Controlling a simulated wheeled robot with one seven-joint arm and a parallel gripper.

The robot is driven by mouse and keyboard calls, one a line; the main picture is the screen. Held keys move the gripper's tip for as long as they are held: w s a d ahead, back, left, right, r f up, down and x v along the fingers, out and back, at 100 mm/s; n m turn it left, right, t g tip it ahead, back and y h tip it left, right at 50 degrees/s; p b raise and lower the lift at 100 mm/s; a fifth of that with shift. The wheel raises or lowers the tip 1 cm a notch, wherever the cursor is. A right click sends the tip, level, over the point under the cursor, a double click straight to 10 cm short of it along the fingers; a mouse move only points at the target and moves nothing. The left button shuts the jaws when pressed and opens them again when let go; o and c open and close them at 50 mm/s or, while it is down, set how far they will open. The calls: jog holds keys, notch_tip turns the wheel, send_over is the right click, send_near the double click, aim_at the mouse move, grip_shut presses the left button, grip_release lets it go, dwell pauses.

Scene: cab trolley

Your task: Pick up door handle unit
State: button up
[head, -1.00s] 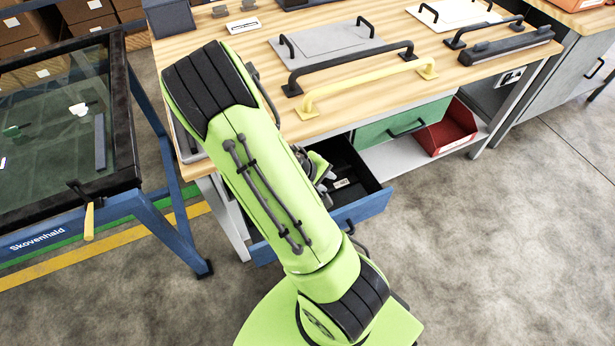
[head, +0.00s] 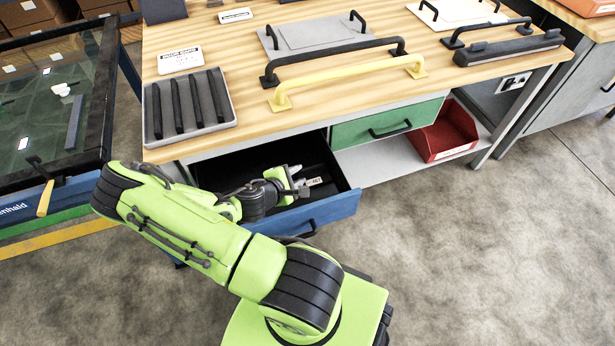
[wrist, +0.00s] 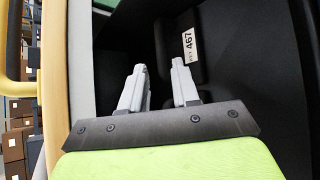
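In the head view my gripper (head: 298,180) is partly hidden by my wrist.
The workbench above the drawer carries a grey tray (head: 224,103) of black bars, a yellow handle (head: 345,78) and a black handle (head: 335,61) near its front edge. A green drawer (head: 390,125) and red bin (head: 443,135) are right. A glass-topped frame (head: 75,90) stands left.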

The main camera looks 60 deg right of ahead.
aim_at(308, 170)
jog(key=b+x, duration=0.2)
jog(key=x, duration=0.5)
jog(key=shift+s+a, duration=0.1)
grip_shut()
